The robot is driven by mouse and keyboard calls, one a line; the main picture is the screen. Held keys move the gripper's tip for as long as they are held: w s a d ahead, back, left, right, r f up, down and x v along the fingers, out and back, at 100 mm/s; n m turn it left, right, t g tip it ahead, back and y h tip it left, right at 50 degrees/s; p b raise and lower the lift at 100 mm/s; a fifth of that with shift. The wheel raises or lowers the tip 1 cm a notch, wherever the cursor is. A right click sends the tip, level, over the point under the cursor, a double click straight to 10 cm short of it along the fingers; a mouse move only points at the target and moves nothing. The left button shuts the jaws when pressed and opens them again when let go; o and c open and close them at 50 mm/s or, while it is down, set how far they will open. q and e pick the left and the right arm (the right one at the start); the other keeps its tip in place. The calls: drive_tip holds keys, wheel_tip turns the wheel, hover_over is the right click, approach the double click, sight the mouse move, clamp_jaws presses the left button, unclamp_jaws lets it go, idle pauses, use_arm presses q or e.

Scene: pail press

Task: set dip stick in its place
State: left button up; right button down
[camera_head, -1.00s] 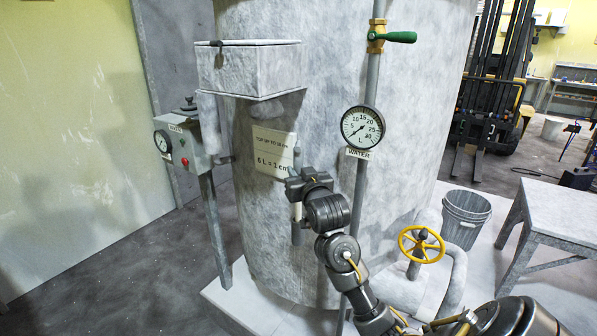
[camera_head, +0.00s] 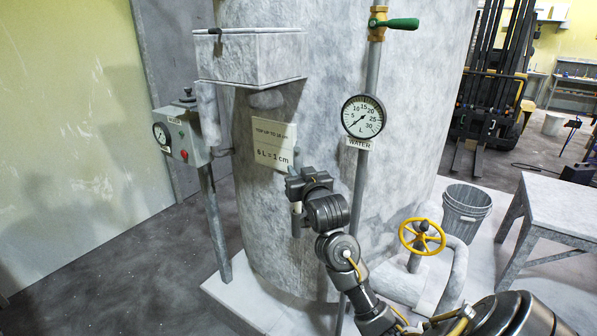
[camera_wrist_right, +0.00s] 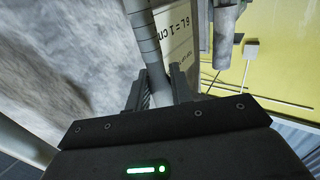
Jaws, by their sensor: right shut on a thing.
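My right gripper (camera_head: 294,184) is in front of the big pale tank, just below the sign, and is shut on the dip stick. In the head view a short grey length of the dip stick (camera_head: 296,220) shows below the jaws, roughly upright. The wrist view shows the dip stick (camera_wrist_right: 145,40) as a grey rod with dark ring marks, between the two fingers (camera_wrist_right: 161,82). Its far end is out of that view. I cannot tell which spot is its place. My left gripper is not in view.
The tank (camera_head: 410,130) carries a box (camera_head: 255,60), a sign (camera_head: 271,146) and a water gauge (camera_head: 363,117) on a pipe. A control box (camera_head: 180,137) stands left. A yellow valve wheel (camera_head: 422,237), a bucket (camera_head: 466,212) and a table (camera_head: 555,208) are at right.

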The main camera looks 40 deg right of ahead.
drive_tip(key=c, duration=1.1)
unclamp_jaws()
drive_tip(key=shift+c, duration=0.2)
drive_tip(key=shift+s+a+f, duration=0.1)
drive_tip(key=shift+s+f, duration=0.05)
drive_tip(key=shift+s, duration=0.15)
drive_tip(key=v, duration=1)
drive_tip(key=shift+s+b, duration=0.2)
drive_tip(key=shift+b, duration=0.1)
